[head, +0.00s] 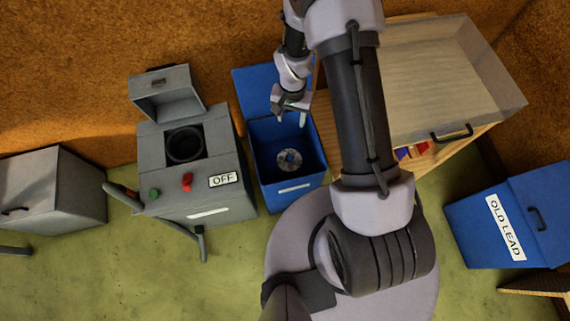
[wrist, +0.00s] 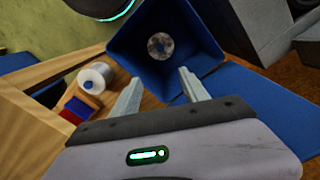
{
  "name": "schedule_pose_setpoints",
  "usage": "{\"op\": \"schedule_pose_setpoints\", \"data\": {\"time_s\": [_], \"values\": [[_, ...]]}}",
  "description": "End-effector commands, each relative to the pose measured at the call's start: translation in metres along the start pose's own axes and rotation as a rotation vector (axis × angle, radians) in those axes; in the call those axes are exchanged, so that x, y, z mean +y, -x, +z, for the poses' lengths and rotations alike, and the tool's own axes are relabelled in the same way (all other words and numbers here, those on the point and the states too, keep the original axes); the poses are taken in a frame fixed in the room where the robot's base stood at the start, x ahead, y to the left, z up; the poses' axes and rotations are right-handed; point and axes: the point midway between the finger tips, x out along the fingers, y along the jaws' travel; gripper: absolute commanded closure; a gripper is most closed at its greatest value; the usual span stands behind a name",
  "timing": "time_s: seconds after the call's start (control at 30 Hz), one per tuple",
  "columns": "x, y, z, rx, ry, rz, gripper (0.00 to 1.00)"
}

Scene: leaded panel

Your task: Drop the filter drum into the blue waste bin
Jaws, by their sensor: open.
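The blue waste bin (head: 308,183) stands on the floor with its lid (head: 256,84) open at the back. In the wrist view the drum (wrist: 160,46) shows deep in the bin (wrist: 129,50). My gripper (head: 290,119) is above the bin's back part, open and empty. In the wrist view both fingertips of my gripper (wrist: 158,84) are spread apart, with nothing between them.
A grey machine (head: 192,165) with an open lid, an empty round opening and an OFF sign stands left of the bin. A wooden bench with a clear-sided tray (head: 440,75) is right. A blue OLD LEAD box (head: 480,240) and grey cabinet (head: 60,190) stand farther out.

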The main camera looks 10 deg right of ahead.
Motion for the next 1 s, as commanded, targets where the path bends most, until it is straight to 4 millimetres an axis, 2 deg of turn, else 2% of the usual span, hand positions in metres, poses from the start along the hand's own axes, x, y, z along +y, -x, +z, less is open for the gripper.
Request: {"op": "schedule_pose_setpoints", "data": {"time_s": [0.03, 0.2, 0.7, 0.77, 0.87, 0.93, 1.0], "values": [[-0.001, 0.017, -0.001, 0.003, 0.001, -0.002, 0.47], [0.0, 0.044, 0.0, 0.001, 0.001, 0.0, 0.47], [0.0, 0.049, 0.0, 0.001, 0.001, 0.0, 0.47], [-0.001, 0.059, -0.002, 0.01, 0.001, -0.007, 0.47], [-0.004, 0.114, -0.004, 0.057, 0.007, -0.044, 0.47], [-0.003, 0.172, 0.004, 0.104, 0.016, -0.086, 0.47], [0.004, 0.23, 0.023, 0.153, 0.028, -0.133, 0.47]]}}
